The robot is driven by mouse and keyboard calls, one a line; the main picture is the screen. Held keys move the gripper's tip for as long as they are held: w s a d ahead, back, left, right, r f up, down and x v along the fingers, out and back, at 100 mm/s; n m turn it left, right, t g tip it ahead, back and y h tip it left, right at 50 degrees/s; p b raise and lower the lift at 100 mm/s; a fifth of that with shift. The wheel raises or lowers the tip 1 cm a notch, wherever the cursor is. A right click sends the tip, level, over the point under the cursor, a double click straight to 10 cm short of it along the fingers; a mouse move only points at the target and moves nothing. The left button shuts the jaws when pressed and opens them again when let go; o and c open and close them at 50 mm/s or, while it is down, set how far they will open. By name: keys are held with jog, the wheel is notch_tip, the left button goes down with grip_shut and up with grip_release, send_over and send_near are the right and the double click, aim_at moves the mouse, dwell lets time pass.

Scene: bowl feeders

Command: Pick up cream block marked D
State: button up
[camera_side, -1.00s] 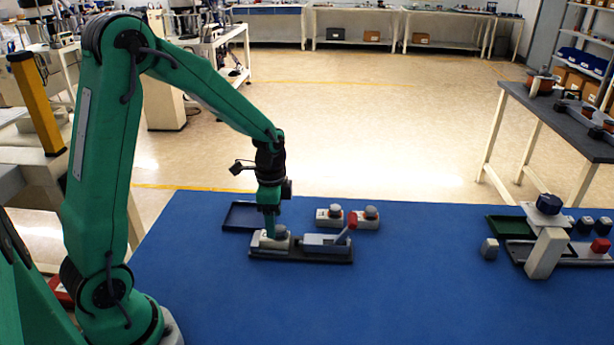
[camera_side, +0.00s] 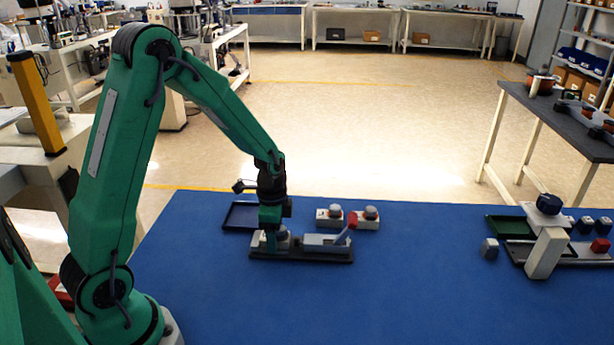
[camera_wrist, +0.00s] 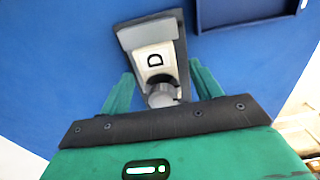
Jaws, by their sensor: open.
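My gripper (camera_wrist: 162,70) is open, with one green finger on each side of the block and knob. A gap shows on both sides. In the side view my gripper (camera_side: 271,240) is low at the left end of a dark base (camera_side: 300,255), where the block is partly hidden behind the fingers.
A grey slide with a red-tipped lever (camera_side: 345,232) stands on the same base, right of my gripper. An empty dark blue tray (camera_side: 240,215) and two knobbed blocks (camera_side: 330,216) lie behind. The blue mat (camera_side: 400,290) is clear in front.

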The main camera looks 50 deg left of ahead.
jog(key=c, duration=1.2)
jog(key=shift+r, duration=0.15)
jog(key=shift+r, duration=0.4)
notch_tip(320, 180, up, 3)
jog(key=s+d+r, duration=0.1)
jog(key=d+r, duration=0.1)
jog(key=d, duration=0.1)
jog(key=s+d+r, duration=0.1)
jog(key=d+r, duration=0.1)
jog(key=d, duration=0.2)
jog(key=s+d+r, duration=0.2)
jog(key=d+r, duration=0.1)
jog(key=d, duration=0.1)
